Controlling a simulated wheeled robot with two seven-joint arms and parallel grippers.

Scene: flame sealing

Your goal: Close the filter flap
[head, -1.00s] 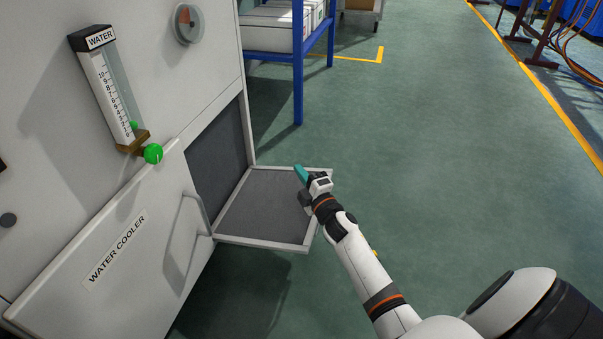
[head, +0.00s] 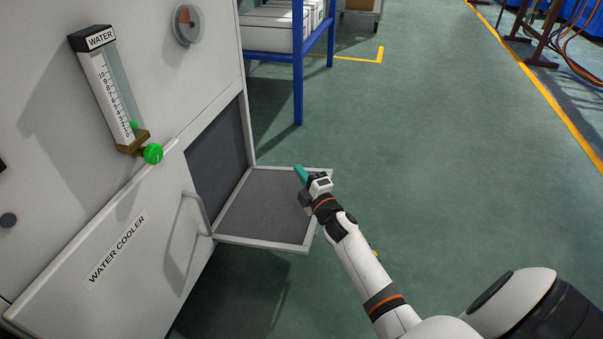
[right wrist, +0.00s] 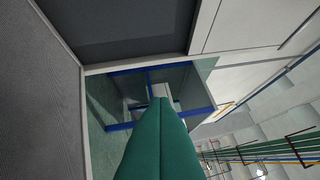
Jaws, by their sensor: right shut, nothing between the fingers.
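The filter flap (head: 268,203) is a framed panel with a dark grey mesh. It stands open, swung out from the white cabinet's side beside a dark opening (head: 220,145). My right gripper (head: 301,173) is shut and empty, by the flap's outer far corner. I cannot tell whether it touches the frame. In the right wrist view its teal fingers (right wrist: 160,140) are pressed together, with the mesh flap (right wrist: 35,90) at the left and the opening (right wrist: 120,25) above. My left gripper is not in view.
The white cabinet (head: 60,210) bears a water gauge (head: 110,90) with a green knob (head: 152,153). A "WATER COOLER" panel with a handle (head: 188,210) sits beside the opening. A blue rack (head: 298,60) stands behind the flap.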

